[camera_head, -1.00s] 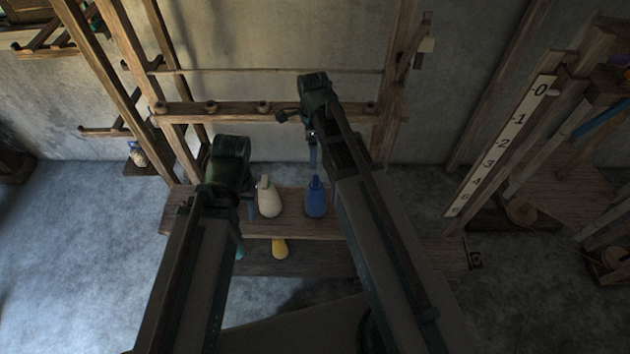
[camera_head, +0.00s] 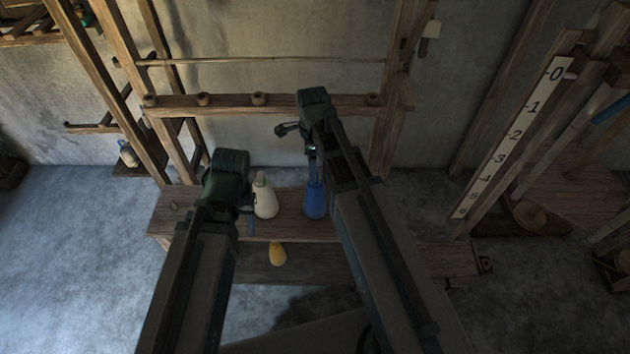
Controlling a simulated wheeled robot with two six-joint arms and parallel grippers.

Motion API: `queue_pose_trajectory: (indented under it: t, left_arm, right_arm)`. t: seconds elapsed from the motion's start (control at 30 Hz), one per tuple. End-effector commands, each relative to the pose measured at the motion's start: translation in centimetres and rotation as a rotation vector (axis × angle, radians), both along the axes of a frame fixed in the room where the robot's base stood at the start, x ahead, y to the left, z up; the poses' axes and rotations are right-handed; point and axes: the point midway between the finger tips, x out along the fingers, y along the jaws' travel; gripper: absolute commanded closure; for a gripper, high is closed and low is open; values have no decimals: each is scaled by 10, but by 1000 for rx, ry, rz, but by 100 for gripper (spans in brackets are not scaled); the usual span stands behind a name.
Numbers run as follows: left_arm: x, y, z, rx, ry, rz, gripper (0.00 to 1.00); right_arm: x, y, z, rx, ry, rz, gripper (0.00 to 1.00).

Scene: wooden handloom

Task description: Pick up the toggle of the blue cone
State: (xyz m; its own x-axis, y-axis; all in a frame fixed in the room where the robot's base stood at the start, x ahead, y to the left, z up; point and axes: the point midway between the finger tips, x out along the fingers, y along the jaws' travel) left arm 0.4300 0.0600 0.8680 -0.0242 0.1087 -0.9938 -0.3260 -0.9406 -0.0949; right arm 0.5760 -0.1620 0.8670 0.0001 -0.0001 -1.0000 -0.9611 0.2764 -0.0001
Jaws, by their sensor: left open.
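The blue cone (camera_head: 315,203) stands upright on the upper board of a wooden bench (camera_head: 285,228). Its top and toggle are hidden or too small to make out. My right gripper (camera_head: 313,178) points down right over the blue cone's top, overlapping it in the picture. I cannot tell whether it touches the cone or whether its fingers are open or shut. My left gripper (camera_head: 250,222) is open, pointing down at the left of the cream cone, partly hidden by my own arm.
The cream cone (camera_head: 265,202) stands left of the blue one. A yellow cone (camera_head: 278,254) is on the lower board. A wooden rail with pegs (camera_head: 228,105) runs behind. A numbered scale board (camera_head: 514,137) leans at the right.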

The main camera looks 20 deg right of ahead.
Motion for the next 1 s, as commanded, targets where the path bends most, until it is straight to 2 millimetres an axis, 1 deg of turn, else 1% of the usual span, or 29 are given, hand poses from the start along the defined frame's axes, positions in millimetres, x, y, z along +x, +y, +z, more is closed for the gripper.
queue_pose_trajectory:
  t: [0.03, 0.33, 0.43, 0.67, 0.77, 0.8, 0.97, 1.0]
  left_arm:
    - [0, 0, -8, 0, 0, 0, 50]
    - [0, 0, -45, 0, 0, 0, 50]
    - [0, 0, -49, 0, 0, 0, 50]
    - [0, 0, -47, 0, 0, 0, 50]
    - [0, 0, -47, 0, 0, 0, 50]
    - [0, 0, -47, 0, 0, 0, 50]
    - [0, 0, -47, 0, 0, 0, 50]
    - [0, 0, -47, 0, 0, 0, 50]
  right_arm:
    - [-1, 0, -8, 0, 0, 0, 7]
    - [-3, -1, -45, 0, 0, 0, 7]
    - [-3, -1, -49, 0, 0, 0, 7]
    - [-3, -1, -47, 0, 0, 0, 7]
    - [-3, -1, -47, 0, 0, 0, 24]
    - [-3, -1, -47, 0, 0, 0, 31]
    - [-3, -1, -47, 0, 0, 0, 60]
    - [-3, -1, -47, 0, 0, 0, 67]
